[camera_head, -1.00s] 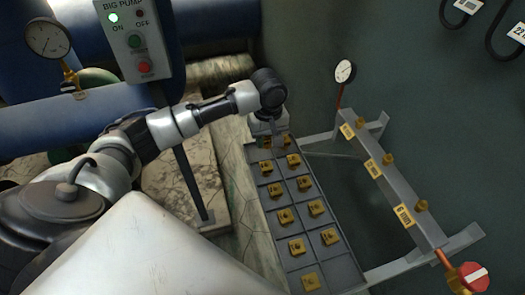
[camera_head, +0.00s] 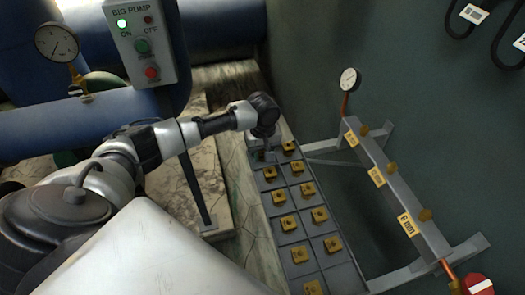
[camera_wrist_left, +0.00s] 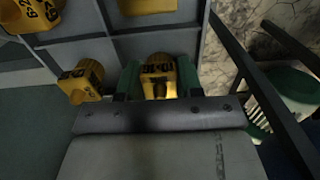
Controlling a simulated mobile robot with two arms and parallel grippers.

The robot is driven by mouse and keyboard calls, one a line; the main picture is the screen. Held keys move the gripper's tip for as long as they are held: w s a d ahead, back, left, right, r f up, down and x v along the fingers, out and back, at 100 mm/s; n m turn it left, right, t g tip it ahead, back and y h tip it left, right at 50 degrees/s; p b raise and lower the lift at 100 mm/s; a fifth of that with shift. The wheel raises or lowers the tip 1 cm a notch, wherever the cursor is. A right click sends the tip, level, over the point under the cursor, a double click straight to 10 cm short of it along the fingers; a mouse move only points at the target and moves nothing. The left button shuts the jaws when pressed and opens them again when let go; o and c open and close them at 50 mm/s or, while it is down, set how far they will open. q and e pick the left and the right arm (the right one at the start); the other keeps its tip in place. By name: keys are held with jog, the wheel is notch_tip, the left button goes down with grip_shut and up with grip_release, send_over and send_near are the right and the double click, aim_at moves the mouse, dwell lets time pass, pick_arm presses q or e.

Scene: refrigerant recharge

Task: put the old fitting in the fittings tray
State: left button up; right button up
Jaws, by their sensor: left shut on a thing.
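My left gripper (camera_head: 264,155) is at the far left corner of the grey fittings tray (camera_head: 345,272), low over its end compartments. In the left wrist view, its two green fingers are shut on a yellow-brass fitting (camera_wrist_left: 158,76) with dark markings on its top. A tray divider (camera_wrist_left: 112,22) runs just ahead of it. Whether the held fitting touches the tray floor cannot be told. Another fitting (camera_wrist_left: 84,80) sits close beside the left finger. My right gripper is not in view.
Several brass fittings, such as one near the middle (camera_head: 288,223), sit in the tray's compartments. A grey rail with labelled brass fittings (camera_head: 425,214) and a gauge (camera_head: 350,79) stands to the right. A pump switch box (camera_head: 141,45) and blue pipes (camera_head: 75,130) are at left.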

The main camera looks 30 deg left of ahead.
pick_arm(q)
jog(key=o, duration=0.7)
jog(key=shift+r, duration=0.1)
notch_tip(320, 180, up, 12)
jog(key=shift+r, duration=0.1)
notch_tip(320, 180, up, 7)
jog(key=p, duration=1)
dwell(0.3)
